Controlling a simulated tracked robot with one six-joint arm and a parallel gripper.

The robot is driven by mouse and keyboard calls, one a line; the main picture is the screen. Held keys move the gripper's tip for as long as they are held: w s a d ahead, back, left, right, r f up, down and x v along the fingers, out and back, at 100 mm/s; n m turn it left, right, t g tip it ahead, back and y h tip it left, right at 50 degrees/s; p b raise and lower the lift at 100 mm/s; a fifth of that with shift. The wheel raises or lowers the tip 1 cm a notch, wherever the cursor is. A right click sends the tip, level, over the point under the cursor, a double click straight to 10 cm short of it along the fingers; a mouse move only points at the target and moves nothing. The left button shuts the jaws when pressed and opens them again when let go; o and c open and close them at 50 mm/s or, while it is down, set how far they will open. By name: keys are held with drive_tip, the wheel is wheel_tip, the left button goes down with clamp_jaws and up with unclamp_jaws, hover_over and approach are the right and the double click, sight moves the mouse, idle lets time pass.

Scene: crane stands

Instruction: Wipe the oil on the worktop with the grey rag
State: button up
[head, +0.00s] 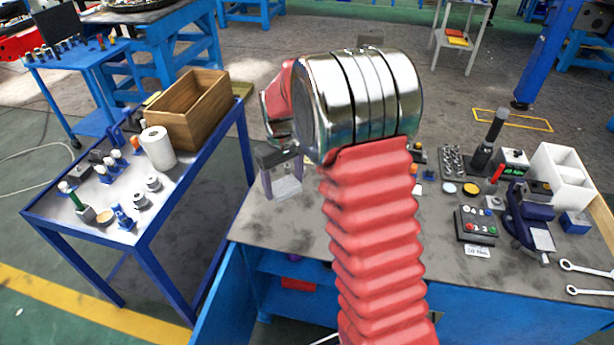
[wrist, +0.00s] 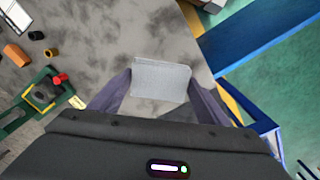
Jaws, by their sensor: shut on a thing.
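My gripper (head: 283,176) is over the left part of the grey worktop (head: 285,236), low and pointing down. It is shut on the grey rag (head: 287,188), a pale folded piece between its fingers. In the wrist view the rag (wrist: 162,80) spans the gap between the two fingertips. I cannot tell whether it touches the worktop. Dark smudges mark the worktop (wrist: 150,35) around the rag; I cannot tell which of them is oil. My red-sleeved arm hides the middle of the worktop in the head view.
On the worktop's right stand a button box (head: 476,225), a blue vise (head: 530,215), a white divided bin (head: 563,172) and wrenches (head: 588,268). A blue side table (head: 120,250) at left holds a wooden box (head: 190,110) and small parts. The worktop's left front is clear.

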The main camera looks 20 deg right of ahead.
drive_tip(key=s+a+r+m, duration=0.1)
drive_tip(key=s+a+m, duration=0.1)
drive_tip(key=a, duration=0.4)
